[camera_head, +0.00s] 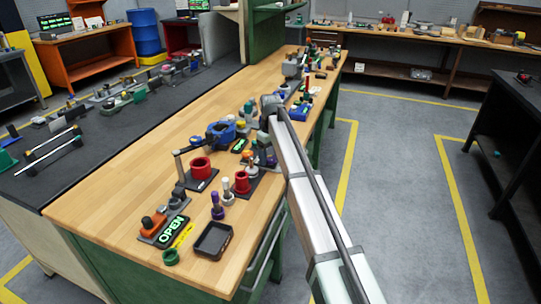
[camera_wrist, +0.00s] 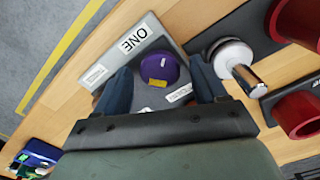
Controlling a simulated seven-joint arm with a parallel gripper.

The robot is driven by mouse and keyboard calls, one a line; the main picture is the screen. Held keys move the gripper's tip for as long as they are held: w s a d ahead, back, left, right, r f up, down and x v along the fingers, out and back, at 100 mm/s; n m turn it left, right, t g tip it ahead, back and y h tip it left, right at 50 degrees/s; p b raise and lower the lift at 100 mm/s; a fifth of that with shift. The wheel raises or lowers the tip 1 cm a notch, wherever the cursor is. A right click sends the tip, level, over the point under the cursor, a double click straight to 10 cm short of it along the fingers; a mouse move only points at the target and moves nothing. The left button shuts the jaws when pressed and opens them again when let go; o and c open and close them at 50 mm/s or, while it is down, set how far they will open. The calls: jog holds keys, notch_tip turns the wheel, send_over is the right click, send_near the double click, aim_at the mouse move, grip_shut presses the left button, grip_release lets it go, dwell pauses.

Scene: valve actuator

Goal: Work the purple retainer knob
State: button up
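The purple retainer knob (camera_wrist: 160,66) shows in the wrist view as a round purple cap with a small yellow mark. It sits on a grey plate (camera_wrist: 165,35) with a white label reading ONE. My gripper (camera_wrist: 162,77) is open, with one dark blue finger on each side of the knob. I see gaps between the knob and both fingers; their height relative to it is hard to judge. In the head view my arm reaches over the bench, and I cannot pick out this knob there.
In the wrist view a white-and-chrome post (camera_wrist: 238,62) stands close to the right finger, with red cylinders (camera_wrist: 297,113) beyond. In the head view the wooden bench (camera_head: 110,200) also carries a black tray (camera_head: 213,240) and an OPEN sign (camera_head: 173,232). The bench's left part is clear.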

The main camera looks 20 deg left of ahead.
jog(key=c, duration=1)
jog(key=shift+m, duration=2.9)
jog(key=o, duration=1.1)
jog(key=shift+c, duration=0.2)
jog(key=shift+r, duration=0.1)
